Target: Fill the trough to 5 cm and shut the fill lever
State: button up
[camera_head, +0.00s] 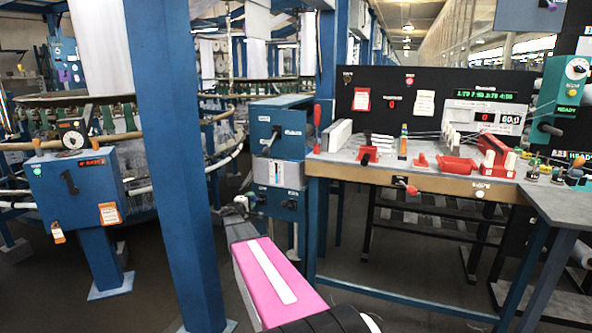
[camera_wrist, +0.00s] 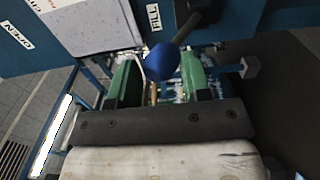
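In the wrist view, the fill lever is a dark arm with a round blue knob (camera_wrist: 163,62), below a FILL label (camera_wrist: 154,17) on a blue panel. My gripper (camera_wrist: 162,80) has two green fingers standing apart. The knob appears between their tips, nearer the right one; contact cannot be told. In the head view, my gripper (camera_head: 240,204) is small, beside the lower part of a blue cabinet (camera_head: 281,119) with a pale grey middle section (camera_head: 276,173). The finger state is unclear there. I cannot make out the trough's water or its level.
A blue post (camera_head: 175,170) stands left of my arm. A workbench (camera_head: 440,174) with red trays and small tools is at the right. A blue control box (camera_head: 75,188) stands at the left. An OPEN label (camera_wrist: 16,36) shows in the wrist view.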

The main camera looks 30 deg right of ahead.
jog(key=o, duration=0.3)
jog(key=shift+w+d, duration=0.25)
jog(key=shift+d, duration=0.1)
jog(key=shift+a, duration=0.1)
jog(key=shift+s, duration=0.1)
jog(key=v, duration=0.8)
jog(key=shift+s+a, duration=0.1)
jog(key=shift+a, duration=0.05)
jog(key=s+a+f+m+g+y, duration=0.3)
jog(key=s+f+g, duration=0.15)
jog(key=s, duration=0.45)
jog(key=s+a+f+m+g+y, duration=0.35)
jog(key=s+f, duration=0.25)
jog(key=s, duration=0.3)
jog(key=s+a+f+g+y, duration=0.1)
jog(key=s+a+y, duration=0.1)
jog(key=s+a, duration=0.2)
jog(key=s+a+f+g+y, duration=0.1)
jog(key=s+a+y, duration=0.2)
jog(key=s+a, duration=0.1)
jog(key=s+a+f+m+g+y, duration=0.1)
jog(key=s+a+y, duration=0.1)
jog(key=s+a, duration=0.2)
jog(key=shift+s+a+f+y, duration=0.3)
jog(key=shift+s+a+y, duration=0.1)
jog(key=shift+a, duration=0.15)
